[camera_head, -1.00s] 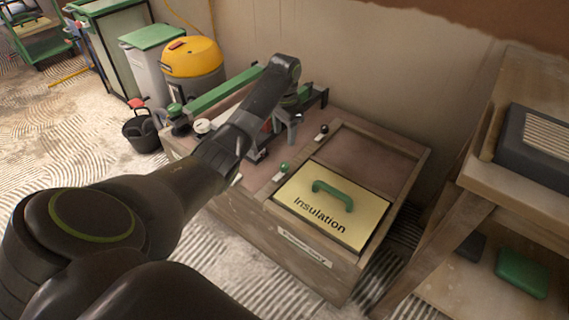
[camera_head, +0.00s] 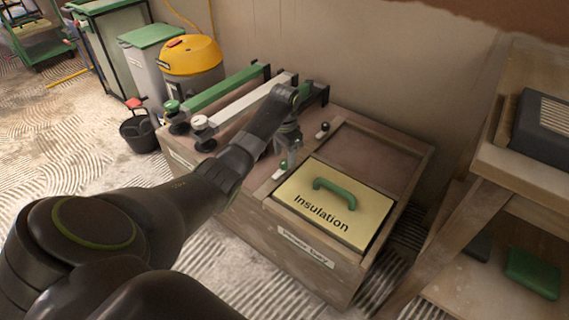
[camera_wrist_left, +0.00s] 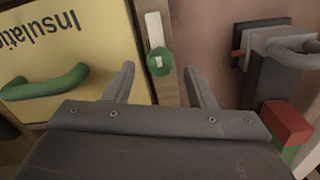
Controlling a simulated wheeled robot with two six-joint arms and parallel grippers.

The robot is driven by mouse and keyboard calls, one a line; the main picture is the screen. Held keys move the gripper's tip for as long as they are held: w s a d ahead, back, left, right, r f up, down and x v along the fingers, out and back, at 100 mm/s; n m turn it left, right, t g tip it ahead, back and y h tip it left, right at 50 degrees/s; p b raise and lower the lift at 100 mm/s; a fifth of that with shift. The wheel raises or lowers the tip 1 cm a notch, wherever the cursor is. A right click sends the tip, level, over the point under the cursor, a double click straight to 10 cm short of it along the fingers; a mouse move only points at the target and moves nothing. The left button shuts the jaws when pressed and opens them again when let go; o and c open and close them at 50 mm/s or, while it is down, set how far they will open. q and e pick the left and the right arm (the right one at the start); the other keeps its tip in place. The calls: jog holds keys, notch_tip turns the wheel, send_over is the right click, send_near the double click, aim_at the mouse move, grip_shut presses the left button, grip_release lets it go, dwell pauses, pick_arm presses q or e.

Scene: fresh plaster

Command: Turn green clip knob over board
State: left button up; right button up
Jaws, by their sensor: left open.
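The green clip knob (camera_head: 283,165) is a small green ball on a short white strip, on the wooden rail beside the board. It also shows in the left wrist view (camera_wrist_left: 160,63), where its strip runs roughly along the rail, not across the board. The yellow board (camera_head: 296,210), marked "Insulation" and with a green handle, lies in the box top; it is also in the left wrist view (camera_wrist_left: 85,28). My left gripper (camera_head: 287,150) is open just above the knob. In the left wrist view the knob appears between its fingertips (camera_wrist_left: 160,74), with no visible contact. My right gripper is not in view.
A dark knob (camera_head: 324,127) on a white strip sits farther back on the rail. Green (camera_head: 225,88) and white (camera_head: 245,101) bars lie left of my arm. A wooden shelf (camera_head: 500,160) stands at right. A red block (camera_wrist_left: 287,122) is near the left gripper.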

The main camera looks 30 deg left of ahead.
aim_at(281, 169)
pick_arm(q)
jog(key=shift+f+b, duration=0.35)
jog(key=shift+f, duration=0.9)
jog(key=c, duration=1)
jog(key=shift+r, duration=0.1)
